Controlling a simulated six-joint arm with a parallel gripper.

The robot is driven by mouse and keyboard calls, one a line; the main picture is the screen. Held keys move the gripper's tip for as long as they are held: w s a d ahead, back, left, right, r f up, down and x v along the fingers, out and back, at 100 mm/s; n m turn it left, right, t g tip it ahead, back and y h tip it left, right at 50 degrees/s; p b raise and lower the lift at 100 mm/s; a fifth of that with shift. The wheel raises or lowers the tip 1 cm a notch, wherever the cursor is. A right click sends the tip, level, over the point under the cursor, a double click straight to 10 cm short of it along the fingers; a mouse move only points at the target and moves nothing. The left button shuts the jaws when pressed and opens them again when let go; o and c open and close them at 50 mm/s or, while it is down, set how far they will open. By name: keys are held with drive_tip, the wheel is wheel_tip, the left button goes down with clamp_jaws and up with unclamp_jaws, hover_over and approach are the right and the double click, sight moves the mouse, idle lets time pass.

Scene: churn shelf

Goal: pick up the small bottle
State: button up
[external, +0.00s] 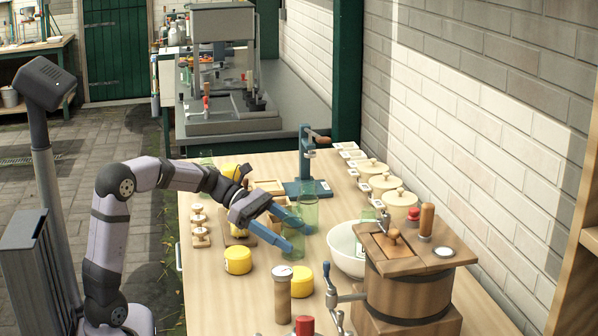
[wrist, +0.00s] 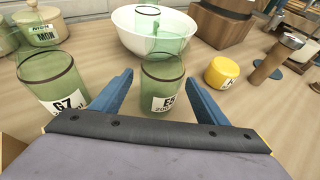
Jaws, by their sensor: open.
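Green, see-through, bottle-like glass vessels stand on the table; which one is the small bottle I cannot tell for sure. One with a label reading "E5" (wrist: 162,82) stands upright between my open fingers in the wrist view. It shows faintly between the blue fingers in the external view (external: 294,242). A larger-looking one labelled "G7" (wrist: 52,85) stands to the left, outside the fingers; in the external view it is behind my gripper (external: 308,212). My gripper (external: 300,238) is open, low over the table, and it also shows in the wrist view (wrist: 160,79).
A wooden churn (external: 408,290) stands at the table's right side.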

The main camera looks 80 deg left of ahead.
drive_tip(key=shift+x, duration=2.25)
drive_tip(key=shift+c, duration=0.6)
drive_tip(key=c, duration=1.1)
drive_tip(key=shift+c, duration=0.2)
drive_tip(key=shift+r, duration=0.2)
wheel_tip(320, 180, up, 10)
drive_tip(key=p, duration=0.2)
wheel_tip(320, 180, up, 25)
drive_tip(key=p, duration=2.6)
hover_over(304, 242)
drive_tip(key=shift+w+d, duration=0.1)
drive_tip(key=shift+w, duration=0.1)
